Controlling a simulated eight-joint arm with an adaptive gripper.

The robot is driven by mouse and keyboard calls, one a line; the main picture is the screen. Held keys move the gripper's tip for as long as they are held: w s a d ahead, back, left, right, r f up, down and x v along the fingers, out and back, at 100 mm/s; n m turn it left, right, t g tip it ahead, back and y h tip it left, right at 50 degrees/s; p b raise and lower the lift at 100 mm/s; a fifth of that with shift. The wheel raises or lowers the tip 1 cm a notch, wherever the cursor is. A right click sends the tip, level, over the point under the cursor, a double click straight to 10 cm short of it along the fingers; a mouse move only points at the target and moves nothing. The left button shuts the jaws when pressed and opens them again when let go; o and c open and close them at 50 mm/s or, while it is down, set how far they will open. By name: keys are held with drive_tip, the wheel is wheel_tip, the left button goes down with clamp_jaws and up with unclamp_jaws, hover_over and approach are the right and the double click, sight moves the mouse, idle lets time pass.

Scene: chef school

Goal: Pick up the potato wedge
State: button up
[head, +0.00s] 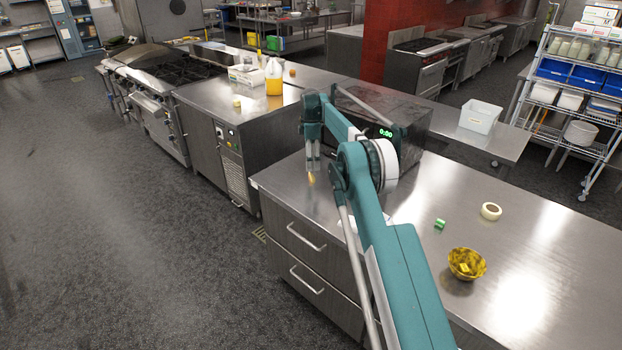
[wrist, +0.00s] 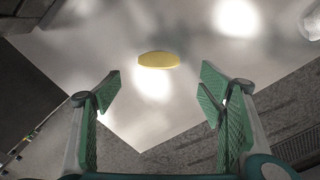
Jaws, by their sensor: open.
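The potato wedge (wrist: 159,60) is a small yellow elongated piece lying on the steel counter in the wrist view. It also shows in the head view (head: 311,177) as a tiny yellow spot near the counter's left corner, just under my gripper (head: 313,163). In the wrist view my gripper (wrist: 157,95) is open, its green-padded fingers apart and empty. The wedge lies beyond the fingertips, roughly centred between them, and is not touched.
A black microwave (head: 384,122) stands behind my arm. A yellow patterned bowl (head: 466,264), a green block (head: 440,224) and a tape roll (head: 491,211) sit to the right on the steel counter (head: 540,265). A white bin (head: 479,116) stands farther back. The counter edge is close to the wedge.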

sight(311, 175)
drive_tip(key=shift+f, duration=0.3)
drive_tip(key=shift+f, duration=0.1)
drive_tip(key=shift+f, duration=1.2)
drive_tip(key=shift+f, duration=0.1)
drive_tip(key=shift+w+f, duration=0.15)
drive_tip(key=shift+f, duration=2.35)
drive_tip(key=c, duration=1)
